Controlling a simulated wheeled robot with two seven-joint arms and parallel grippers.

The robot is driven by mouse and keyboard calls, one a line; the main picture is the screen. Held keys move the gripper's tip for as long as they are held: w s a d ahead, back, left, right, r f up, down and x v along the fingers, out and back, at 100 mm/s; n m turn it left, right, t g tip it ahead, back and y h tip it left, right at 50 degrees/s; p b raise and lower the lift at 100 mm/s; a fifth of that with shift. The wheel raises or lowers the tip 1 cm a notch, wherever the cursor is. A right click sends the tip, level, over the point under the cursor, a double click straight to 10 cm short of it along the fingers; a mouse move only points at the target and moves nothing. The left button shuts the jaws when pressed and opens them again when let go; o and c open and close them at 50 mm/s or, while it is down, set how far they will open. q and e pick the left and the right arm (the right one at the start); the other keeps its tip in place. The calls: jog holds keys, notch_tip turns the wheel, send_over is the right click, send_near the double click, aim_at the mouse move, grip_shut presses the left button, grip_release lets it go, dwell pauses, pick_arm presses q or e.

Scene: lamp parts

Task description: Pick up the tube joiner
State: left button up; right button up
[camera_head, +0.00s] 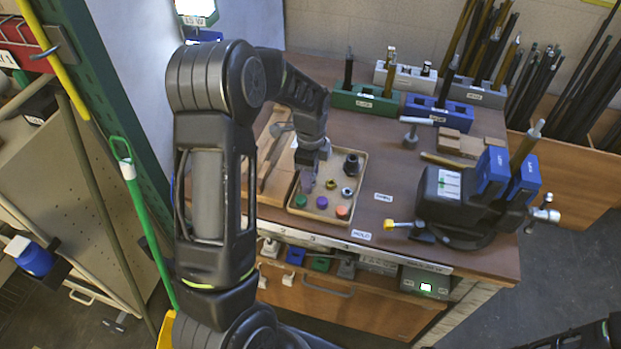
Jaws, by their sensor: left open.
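A shallow tan tray (362,178) on the brown workbench holds several small parts. In it are a black cylindrical part (351,164), a dark ring-like part (347,193), a green cap (301,202), a purple cap (321,202), an orange-red cap (342,212) and a small yellow-green part (331,185). I cannot tell for sure which one is the tube joiner. My left gripper (308,180) is open, pointing down over the tray's left side, left of the black part. Its fingers hide part of the tray. My right gripper is not in view.
A black vise (452,200) with blue jaws stands right of the tray. Blue (437,112), green (363,100) and grey (405,78) holder blocks stand at the back. A wooden board (272,150) lies left of the tray. Bench space between tray and vise is mostly clear.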

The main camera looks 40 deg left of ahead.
pick_arm(q)
jog(key=shift+c, duration=0.2)
grip_shut()
dwell(0.5)
notch_tip(320, 180, up, 10)
jog(key=b, duration=0.1)
dwell(0.3)
dwell(0.9)
